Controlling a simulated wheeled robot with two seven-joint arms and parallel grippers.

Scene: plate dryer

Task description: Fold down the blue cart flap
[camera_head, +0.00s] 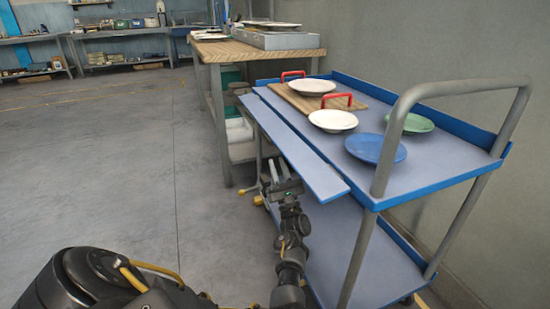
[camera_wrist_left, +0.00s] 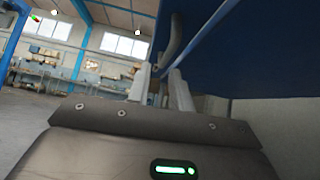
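The blue cart (camera_head: 450,165) stands at the right in the head view. Its flap (camera_head: 295,148), a long pale-blue strip with a blue edge, runs along the left side of the top shelf and sticks out about level with it. My left gripper (camera_head: 272,166) is below and beside the flap's outer side, near its near half. In the left wrist view my left gripper's two fingers (camera_wrist_left: 160,80) stand apart with nothing between them. A dark blue surface (camera_wrist_left: 245,50), seemingly the cart's underside, fills the upper right there. Contact with the flap cannot be made out. My right gripper is not in view.
The cart's top holds a wooden board (camera_head: 318,99) with red handles, white plates, a blue plate (camera_head: 375,149) and a green plate (camera_head: 410,123). A grey handle (camera_head: 455,88) rises at its near end. A wooden table (camera_head: 255,47) stands behind. The floor at left is clear.

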